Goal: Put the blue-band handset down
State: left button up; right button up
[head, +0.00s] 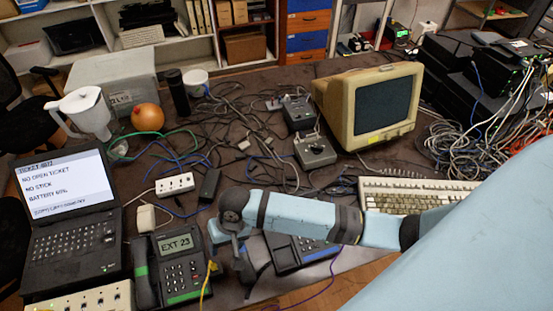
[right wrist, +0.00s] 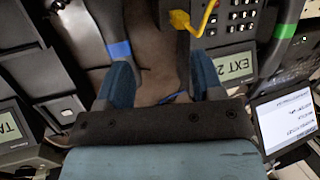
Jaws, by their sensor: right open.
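The blue-band phone (head: 298,253) stands at the table's front edge, partly hidden by my right arm. The blue-band handset (right wrist: 117,46) is dark with a blue band and shows in the right wrist view; its near end is hidden behind one finger. It also shows in the head view (head: 257,262), left of the phone's keypad; I cannot tell if it is fully seated in the cradle. My right gripper (right wrist: 165,85) is open, its fingers apart beside the handset, with bare table between them. In the head view the right gripper (head: 228,243) is partly hidden. My left gripper is not in view.
A green-band phone (head: 183,265) showing EXT 23 stands just left, with a yellow cable (head: 207,282). A laptop (head: 70,215), power strip (head: 175,185), tangled cables, a monitor (head: 372,105) and a keyboard (head: 400,193) crowd the table.

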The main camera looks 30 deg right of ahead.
jog(key=s+t, duration=0.1)
jog(key=s+f+n+t+y, duration=0.1)
jog(key=t, duration=0.1)
jog(key=s+f+t+y, duration=0.1)
jog(key=t, duration=0.1)
jog(key=shift+s+d+f+n, duration=0.1)
jog(key=shift+s+d+n, duration=0.1)
jog(key=shift+s+n, duration=0.15)
jog(key=s+d+n+t, duration=0.1)
jog(key=s+d+t, duration=0.1)
jog(key=d, duration=0.1)
jog(key=s+d+n+t+h, duration=0.1)
jog(key=s+d+t, duration=0.1)
jog(key=d, duration=0.1)
jog(key=s+d+n+t+h, duration=0.1)
jog(key=s+d+t, duration=0.1)
jog(key=d, duration=0.2)
jog(key=shift+s+r, duration=0.2)
jog(key=shift+s, duration=0.2)
